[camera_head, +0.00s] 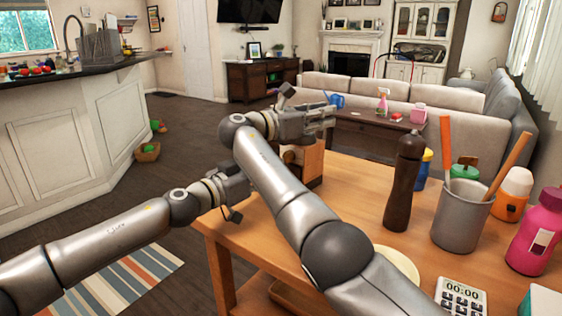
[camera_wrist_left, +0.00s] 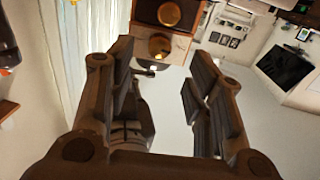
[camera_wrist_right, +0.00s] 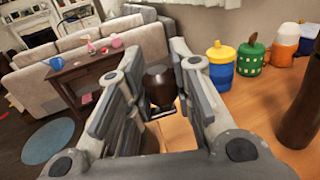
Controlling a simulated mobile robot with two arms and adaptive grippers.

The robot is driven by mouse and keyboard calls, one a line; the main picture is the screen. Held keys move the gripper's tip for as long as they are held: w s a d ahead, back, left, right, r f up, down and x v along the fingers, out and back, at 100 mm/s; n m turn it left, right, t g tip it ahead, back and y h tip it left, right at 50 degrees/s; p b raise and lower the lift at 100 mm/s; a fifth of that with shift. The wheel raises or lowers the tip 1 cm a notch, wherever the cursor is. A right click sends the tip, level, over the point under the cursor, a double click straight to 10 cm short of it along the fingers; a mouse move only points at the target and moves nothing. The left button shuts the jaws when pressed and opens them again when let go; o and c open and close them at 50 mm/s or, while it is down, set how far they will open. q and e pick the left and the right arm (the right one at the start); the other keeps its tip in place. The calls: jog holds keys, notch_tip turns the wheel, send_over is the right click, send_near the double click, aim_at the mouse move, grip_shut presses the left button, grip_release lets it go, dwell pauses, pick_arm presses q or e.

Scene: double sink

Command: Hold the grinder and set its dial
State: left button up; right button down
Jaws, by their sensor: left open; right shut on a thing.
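A wooden box-shaped body, apparently the grinder (camera_head: 312,160), stands at the table's far left corner, partly behind my right arm. My right gripper (camera_head: 322,117) is above it. In the right wrist view its fingers are closed around a dark brown rounded part (camera_wrist_right: 160,85) over the wood. In the left wrist view the grinder (camera_wrist_left: 185,42) shows round amber parts beyond the fingers; I cannot tell which is the dial. My left gripper (camera_head: 236,208) is open and empty, apart from the grinder, by the table's left edge.
Bare table lies between grinder and mill.

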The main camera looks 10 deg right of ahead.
aim_at(286, 159)
pick_arm(q)
jog(key=shift+x, duration=2.8)
jog(key=c, duration=1)
jog(key=shift+m, duration=1.6)
jog(key=shift+c, duration=0.2)
jog(key=o, duration=1)
jog(key=shift+o, duration=0.2)
jog(key=shift+s+a, duration=0.1)
jog(key=shift+a, duration=0.05)
